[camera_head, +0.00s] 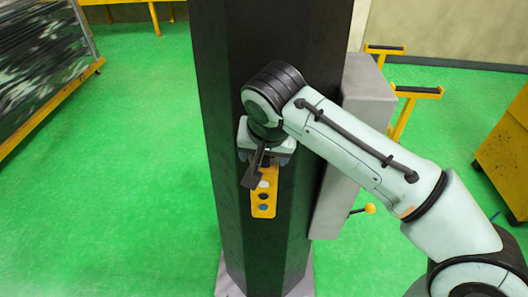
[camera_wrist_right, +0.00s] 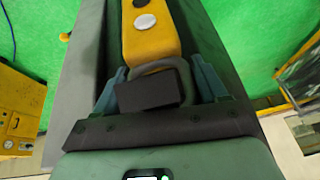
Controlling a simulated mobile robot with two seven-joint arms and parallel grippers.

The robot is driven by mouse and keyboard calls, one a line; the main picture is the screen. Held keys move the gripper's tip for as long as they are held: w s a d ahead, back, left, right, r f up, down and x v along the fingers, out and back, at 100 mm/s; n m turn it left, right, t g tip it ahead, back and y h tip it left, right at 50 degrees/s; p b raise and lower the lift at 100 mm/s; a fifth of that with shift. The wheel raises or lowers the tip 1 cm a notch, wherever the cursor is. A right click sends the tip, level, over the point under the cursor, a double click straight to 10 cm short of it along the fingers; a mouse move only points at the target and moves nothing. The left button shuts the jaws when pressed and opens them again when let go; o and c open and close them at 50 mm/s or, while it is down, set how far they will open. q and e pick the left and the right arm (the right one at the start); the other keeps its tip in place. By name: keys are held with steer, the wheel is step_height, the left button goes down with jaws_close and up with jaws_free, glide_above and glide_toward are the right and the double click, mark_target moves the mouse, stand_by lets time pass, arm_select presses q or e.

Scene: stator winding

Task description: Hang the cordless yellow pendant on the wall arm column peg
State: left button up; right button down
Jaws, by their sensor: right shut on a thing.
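The yellow pendant (camera_head: 263,199) with round buttons hangs below my right gripper (camera_head: 264,160), in front of the dark column (camera_head: 225,110). In the right wrist view the pendant (camera_wrist_right: 150,35) shows a white and a dark button, with a grey loop (camera_wrist_right: 158,68) at its near end. My right gripper (camera_wrist_right: 160,92) is shut on the pendant by this loop end. A dark block (camera_wrist_right: 147,90) covers part of the loop; I cannot tell whether it is the peg or whether the loop is around it. My left gripper is not in view.
A grey box (camera_head: 358,120) with a yellow knob (camera_head: 369,208) is fixed to the column's right side. A yellow cabinet (camera_head: 505,150) stands at the right, and a yellow-framed rack (camera_head: 45,65) at the left. Green floor is clear left of the column.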

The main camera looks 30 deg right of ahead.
jaws_free()
steer(key=shift+r, duration=0.15)
